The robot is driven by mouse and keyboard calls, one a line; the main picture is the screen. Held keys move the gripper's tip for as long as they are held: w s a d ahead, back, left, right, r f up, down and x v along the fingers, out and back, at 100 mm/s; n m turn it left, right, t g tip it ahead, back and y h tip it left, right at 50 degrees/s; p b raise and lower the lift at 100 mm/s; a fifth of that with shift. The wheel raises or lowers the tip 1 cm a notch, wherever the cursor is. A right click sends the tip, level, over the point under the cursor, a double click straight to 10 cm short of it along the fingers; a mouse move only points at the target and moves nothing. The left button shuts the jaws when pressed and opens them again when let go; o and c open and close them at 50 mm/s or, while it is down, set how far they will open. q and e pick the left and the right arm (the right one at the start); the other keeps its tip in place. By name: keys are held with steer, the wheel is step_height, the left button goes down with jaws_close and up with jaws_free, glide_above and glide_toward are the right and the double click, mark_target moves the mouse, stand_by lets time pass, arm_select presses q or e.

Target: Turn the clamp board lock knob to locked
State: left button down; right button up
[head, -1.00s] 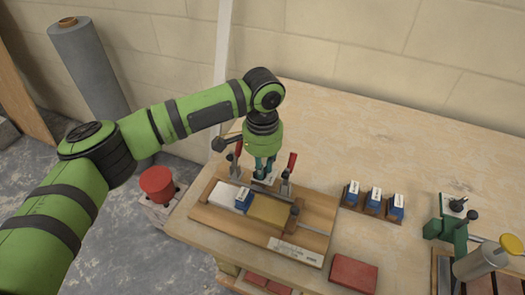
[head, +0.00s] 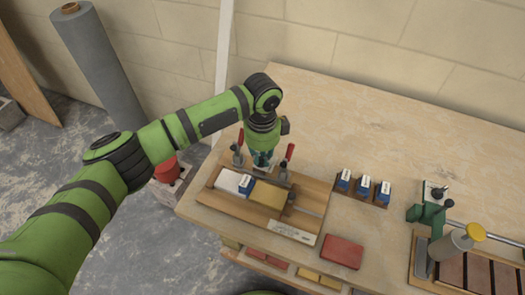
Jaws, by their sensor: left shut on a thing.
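The wooden clamp board (head: 315,208) lies on the bench. It holds a white block (head: 228,181), a blue block (head: 246,186) and a yellow block (head: 267,195) in a row. Two red-handled toggle clamps stand at its back edge, the left one (head: 238,155) and the right one (head: 286,163). My left gripper (head: 263,161) points down between these clamps, shut on what seems to be the lock knob. The fingers hide the knob, so its setting cannot be read. A small pale plate shows just below the fingertips. My right gripper is not in view.
A rack of blue blocks (head: 365,199) stands right of the board. A red block (head: 342,251) lies at the bench's front. The back of the bench is clear.

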mark_target(262, 159)
arm_select(q)
steer(key=shift+m+p, duration=0.3)
steer(key=shift+m, duration=0.7)
steer(key=c, duration=1.2)
jaws_free()
step_height(262, 159, up, 12)
steer(key=shift+s, duration=0.1)
